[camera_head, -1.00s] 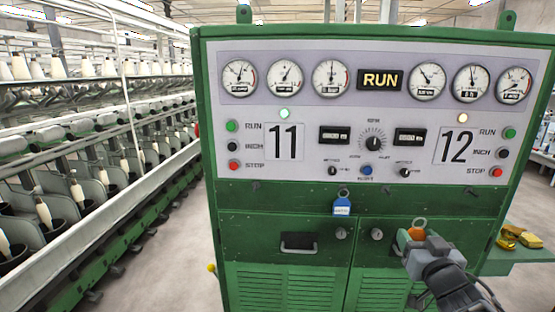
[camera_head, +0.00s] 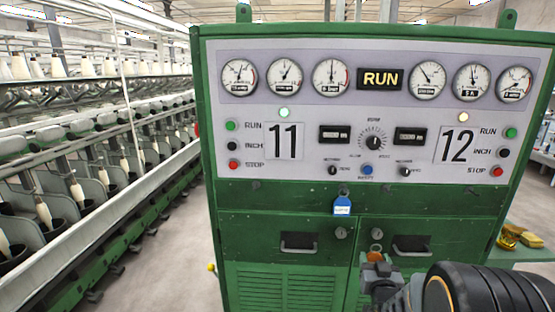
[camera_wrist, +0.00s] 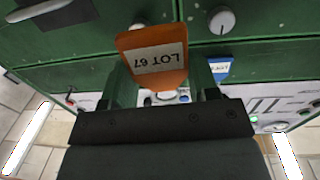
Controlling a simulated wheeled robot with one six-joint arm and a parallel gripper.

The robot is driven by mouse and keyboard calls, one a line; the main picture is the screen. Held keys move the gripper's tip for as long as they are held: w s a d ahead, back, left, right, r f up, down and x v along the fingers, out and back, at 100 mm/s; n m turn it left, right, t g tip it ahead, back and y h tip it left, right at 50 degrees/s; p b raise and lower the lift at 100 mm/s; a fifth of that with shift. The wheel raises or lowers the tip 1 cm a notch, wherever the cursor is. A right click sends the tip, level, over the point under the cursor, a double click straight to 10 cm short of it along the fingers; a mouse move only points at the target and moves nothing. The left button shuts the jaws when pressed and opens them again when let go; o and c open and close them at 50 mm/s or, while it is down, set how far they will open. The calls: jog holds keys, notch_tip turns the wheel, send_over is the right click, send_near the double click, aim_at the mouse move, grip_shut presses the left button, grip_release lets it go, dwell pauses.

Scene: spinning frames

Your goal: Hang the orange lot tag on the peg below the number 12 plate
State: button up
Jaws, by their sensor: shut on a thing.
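The orange lot tag (camera_wrist: 155,57), marked LOT 67, shows upside down in the wrist view. In the head view only its metal ring and a sliver of orange (camera_head: 376,261) show above my gripper (camera_head: 376,270). My gripper is shut on the tag and holds it in front of the cabinet's lower doors, below peg height. The number 12 plate (camera_head: 457,145) is at the panel's right. A small peg (camera_head: 471,191) sticks out of the green strip below it, bare, up and right of my gripper.
A blue tag (camera_head: 342,206) hangs from a middle peg; it also shows in the wrist view (camera_wrist: 219,68). Door handles (camera_head: 411,246) and knobs stand out near the tag. A side shelf (camera_head: 525,254) at right holds yellow items. The number 11 plate (camera_head: 286,141) is at left.

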jog(key=s+a+f+y, duration=0.1)
jog(key=a+f, duration=0.4)
jog(key=f, duration=0.4)
jog(key=s+a+f+n+y, duration=0.1)
jog(key=a+f, duration=0.4)
jog(key=f, duration=0.5)
jog(key=shift+s+a+f+n+y, duration=0.3)
